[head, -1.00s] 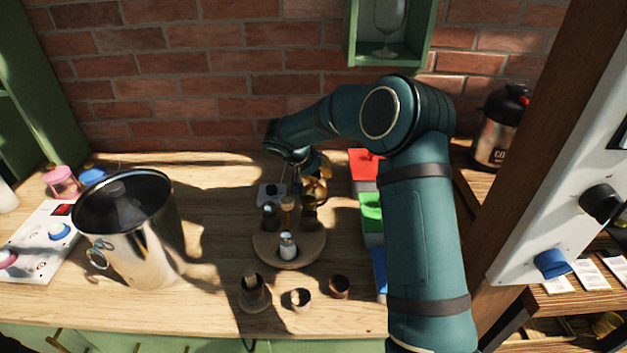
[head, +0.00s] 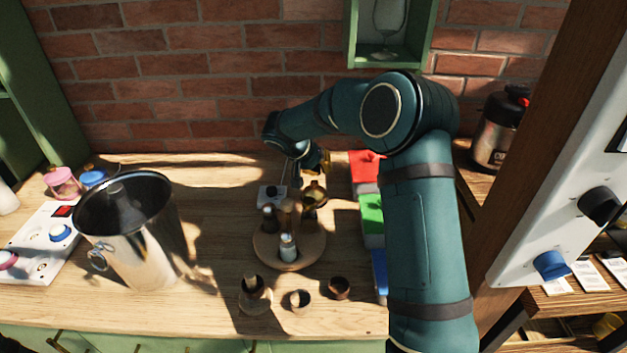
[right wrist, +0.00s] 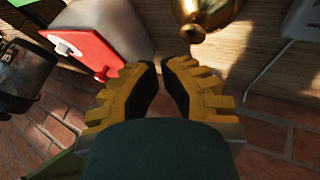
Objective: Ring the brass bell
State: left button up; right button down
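The brass bell (head: 314,195) stands on the wooden table behind the round wooden stand. It shows in the right wrist view (right wrist: 207,14) at the top edge, beyond my fingertips and a little to the right. My right gripper (head: 323,163) is just behind the bell in the head view, partly hidden by its own wrist. In the right wrist view its yellow fingers (right wrist: 159,64) are drawn together at the tips with nothing between them, apart from the bell. My left gripper is not in view.
A round wooden stand (head: 266,250) with several small bottles is in front of the bell. Red (head: 363,168), green (head: 371,212) and blue bins line the right side. A large metal pot (head: 150,250) stands left. A brick wall is close behind.

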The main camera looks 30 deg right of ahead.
jog(key=shift+r+p, duration=0.8)
jog(key=shift+r, duration=1.65)
